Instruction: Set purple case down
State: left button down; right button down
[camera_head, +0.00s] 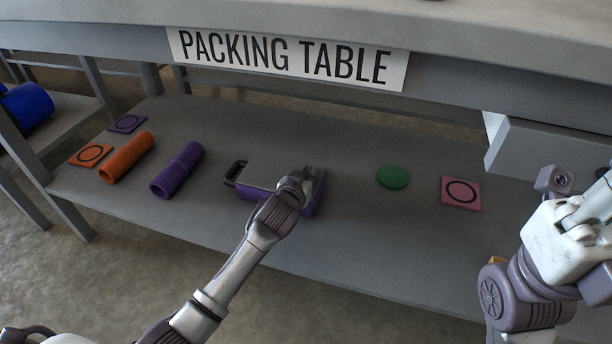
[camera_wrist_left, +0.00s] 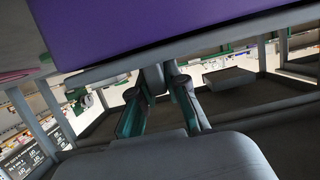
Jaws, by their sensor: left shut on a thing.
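The purple case (camera_head: 262,174), with a grey top and a dark handle on its left end, is on or just over the lower shelf (camera_head: 340,215) of the packing table; I cannot tell whether its underside touches. My left gripper (camera_head: 300,184) is shut on the case at its right end and hides part of it. In the left wrist view, the purple side of the case (camera_wrist_left: 150,25) fills the top, by the gripper's teal-lined fingers (camera_wrist_left: 158,108). My right arm's wrist end (camera_head: 570,230) is at the right; its fingers cannot be made out.
On the shelf left of the case lie a purple tube (camera_head: 177,170), an orange tube (camera_head: 127,157), an orange square (camera_head: 91,155) and a purple square (camera_head: 127,123). To the right are a green disc (camera_head: 393,177) and a pink square (camera_head: 461,193). The tabletop (camera_head: 400,25) overhangs.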

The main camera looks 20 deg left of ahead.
pick_arm(q)
jog(key=c, duration=1.6)
grip_release()
jog(key=shift+f, duration=0.1)
jog(key=o, duration=0.4)
